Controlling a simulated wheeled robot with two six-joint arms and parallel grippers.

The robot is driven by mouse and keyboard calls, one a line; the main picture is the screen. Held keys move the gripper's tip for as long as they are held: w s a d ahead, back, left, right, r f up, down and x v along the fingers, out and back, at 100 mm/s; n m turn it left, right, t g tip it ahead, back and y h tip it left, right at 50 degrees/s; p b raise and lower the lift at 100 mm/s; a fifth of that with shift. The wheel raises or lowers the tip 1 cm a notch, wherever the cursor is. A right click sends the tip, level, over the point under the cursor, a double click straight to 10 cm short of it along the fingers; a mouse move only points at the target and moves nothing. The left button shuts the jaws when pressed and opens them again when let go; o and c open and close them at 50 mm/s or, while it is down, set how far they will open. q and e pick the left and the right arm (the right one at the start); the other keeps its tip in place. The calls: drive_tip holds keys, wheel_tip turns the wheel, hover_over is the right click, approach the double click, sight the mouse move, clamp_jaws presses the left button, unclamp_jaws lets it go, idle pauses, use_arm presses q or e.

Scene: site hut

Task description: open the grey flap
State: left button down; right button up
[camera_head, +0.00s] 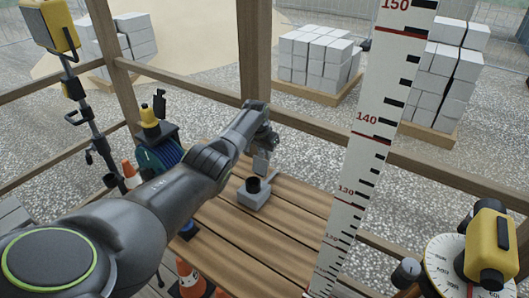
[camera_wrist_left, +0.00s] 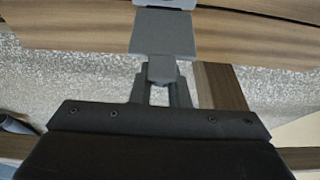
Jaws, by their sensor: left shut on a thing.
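The grey flap (camera_head: 261,162) is a small plate at the far side of a light grey box with a round black opening (camera_head: 253,186) on the wooden table. In the head view it stands raised from the box. My left gripper (camera_head: 266,143) comes from the left and is shut on its tab. In the left wrist view the flap (camera_wrist_left: 162,34) is a flat plate whose narrow tab sits between my fingertips (camera_wrist_left: 160,82). The box's edge (camera_wrist_left: 165,3) shows at the top. The hinge is not clearly visible. My right gripper is not in view.
The slatted wooden table (camera_head: 225,238) is mostly bare. A tall measuring staff (camera_head: 365,150) stands at its right. A yellow instrument (camera_head: 490,245) with a round dial is at lower right. Traffic cones (camera_head: 190,278) and a blue reel (camera_head: 160,160) are left. Wooden rails surround the place.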

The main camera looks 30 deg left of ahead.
use_arm(q)
drive_tip(key=c, duration=1.8)
unclamp_jaws()
drive_tip(key=shift+d+f, duration=0.1)
drive_tip(key=o, duration=0.3)
drive_tip(key=shift+w+f, duration=0.2)
drive_tip(key=shift+w, duration=0.05)
drive_tip(key=shift+o, duration=0.2)
drive_tip(key=b+v, duration=0.1)
drive_tip(key=v, duration=1.6)
drive_tip(key=shift+r, duration=0.25)
drive_tip(key=shift+s, duration=0.1)
